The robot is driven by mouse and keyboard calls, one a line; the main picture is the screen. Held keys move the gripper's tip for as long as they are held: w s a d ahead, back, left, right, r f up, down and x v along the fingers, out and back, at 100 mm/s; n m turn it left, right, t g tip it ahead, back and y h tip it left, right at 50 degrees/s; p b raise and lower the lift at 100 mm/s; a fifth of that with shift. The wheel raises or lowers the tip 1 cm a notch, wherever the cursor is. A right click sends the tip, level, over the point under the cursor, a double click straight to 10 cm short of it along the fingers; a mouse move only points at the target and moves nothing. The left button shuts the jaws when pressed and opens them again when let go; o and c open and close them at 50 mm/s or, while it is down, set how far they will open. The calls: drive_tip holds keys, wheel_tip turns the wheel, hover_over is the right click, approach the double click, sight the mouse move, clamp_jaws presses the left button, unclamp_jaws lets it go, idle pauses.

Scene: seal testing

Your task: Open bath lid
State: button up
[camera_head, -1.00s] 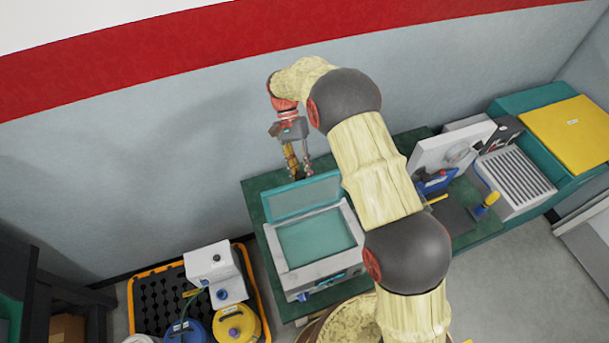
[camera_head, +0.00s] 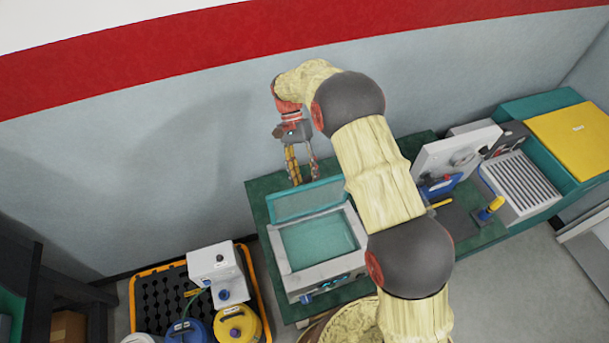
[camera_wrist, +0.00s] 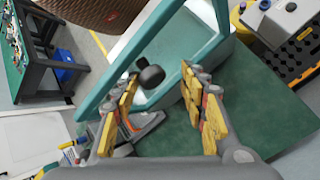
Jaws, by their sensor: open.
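The bath (camera_head: 352,268) is a grey-white box with a teal basin on the green bench. Its lid (camera_head: 340,187), a teal frame with a see-through pane, stands raised at the bath's back edge, so the basin is uncovered. In the wrist view the lid's teal frame (camera_wrist: 222,52) crosses behind the fingers, and a black knob (camera_wrist: 150,75) shows between them. My gripper (camera_head: 300,180) is open, just behind the raised lid; its yellow-padded fingers (camera_wrist: 160,76) hold nothing. I cannot tell whether a finger touches the lid.
The green bench top (camera_wrist: 245,125) is bare behind the bath. A white device (camera_head: 440,155) and a ribbed unit (camera_head: 518,182) stand to the right. A black tray with an orange rim (camera_head: 150,300) holds containers on the floor at left. The wall is close behind my gripper.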

drive_tip(key=v, duration=1.2)
drive_tip(key=shift+a, duration=0.15)
wheel_tip(320, 180, down, 6)
drive_tip(key=n+t, duration=0.1)
drive_tip(key=n, duration=0.3)
drive_tip(key=s+d+r+n+t+y+b, duration=0.1)
drive_tip(key=s+d+r+n+t+b, duration=0.15)
drive_tip(key=s+d+b, duration=0.35)
drive_tip(key=s+d+r+n+t+y+b, duration=0.1)
drive_tip(key=s+d+t+b, duration=0.3)
drive_tip(key=s, duration=0.5)
drive_tip(key=s+d+f+m+t+b, duration=0.1)
drive_tip(key=s+d+t+b, duration=0.1)
drive_tip(key=s+d+b, duration=0.2)
drive_tip(key=s+d+f+t+b, duration=0.2)
drive_tip(key=s+d+t+b, duration=0.1)
drive_tip(key=s+b, duration=0.7)
drive_tip(key=s+d, duration=0.1)
drive_tip(key=s, duration=0.2)
drive_tip(key=shift+f+m, duration=0.25)
drive_tip(key=shift+m, duration=0.1)
